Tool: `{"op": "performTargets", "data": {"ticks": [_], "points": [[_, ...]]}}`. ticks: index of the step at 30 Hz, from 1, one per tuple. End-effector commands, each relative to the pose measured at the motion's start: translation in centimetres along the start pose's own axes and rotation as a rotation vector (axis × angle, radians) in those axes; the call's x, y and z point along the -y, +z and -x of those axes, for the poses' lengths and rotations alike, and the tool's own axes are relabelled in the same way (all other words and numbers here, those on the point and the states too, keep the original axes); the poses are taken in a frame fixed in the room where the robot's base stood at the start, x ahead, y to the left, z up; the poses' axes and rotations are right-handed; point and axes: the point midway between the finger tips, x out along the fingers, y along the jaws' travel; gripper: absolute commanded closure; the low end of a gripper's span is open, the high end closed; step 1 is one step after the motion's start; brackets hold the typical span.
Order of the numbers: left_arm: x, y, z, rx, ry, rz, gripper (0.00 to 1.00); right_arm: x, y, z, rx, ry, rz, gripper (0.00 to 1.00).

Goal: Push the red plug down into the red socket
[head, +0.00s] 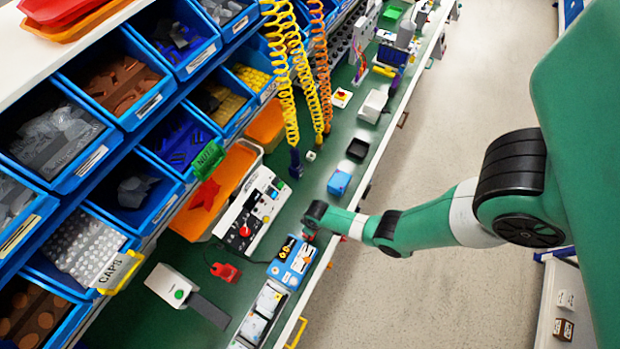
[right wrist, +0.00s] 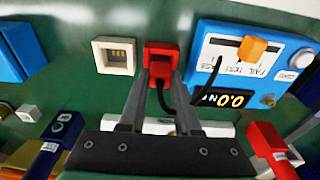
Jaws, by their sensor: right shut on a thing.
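The red plug (right wrist: 162,60) is at the fingertips of my right gripper (right wrist: 160,84) in the right wrist view, with a black cable running from it. The gripper is shut on it. The red socket cannot be told apart from the plug, so whether the plug is seated or above it is unclear. In the head view my right gripper (head: 309,234) is low over the bench by the blue device, and the plug is too small to make out there. My left gripper is not in view.
A white socket block (right wrist: 114,54) with copper contacts is just left of the plug. A blue device (right wrist: 255,62) with an orange slider knob and a display is close on the right; it also shows in the head view (head: 293,262). Another red part (head: 225,271) lies on the green bench.

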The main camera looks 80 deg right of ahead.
Motion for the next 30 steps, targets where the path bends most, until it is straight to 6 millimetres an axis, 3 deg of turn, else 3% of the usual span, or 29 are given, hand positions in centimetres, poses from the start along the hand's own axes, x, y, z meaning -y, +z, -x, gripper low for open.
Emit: {"op": "performTargets", "data": {"ticks": [11, 12, 18, 30], "points": [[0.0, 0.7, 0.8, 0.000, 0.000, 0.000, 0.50, 0.0, 0.1, -1.1, 0.000, 0.000, 0.000, 1.00], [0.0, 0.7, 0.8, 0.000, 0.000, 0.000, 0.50, 0.0, 0.1, -1.1, 0.000, 0.000, 0.000, 0.67], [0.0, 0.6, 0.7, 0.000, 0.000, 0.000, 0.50, 0.0, 0.1, -0.9, 0.000, 0.000, 0.000, 0.34], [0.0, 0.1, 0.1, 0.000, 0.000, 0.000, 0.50, 0.0, 0.1, 0.0, 0.000, 0.000, 0.000, 0.34]]}}
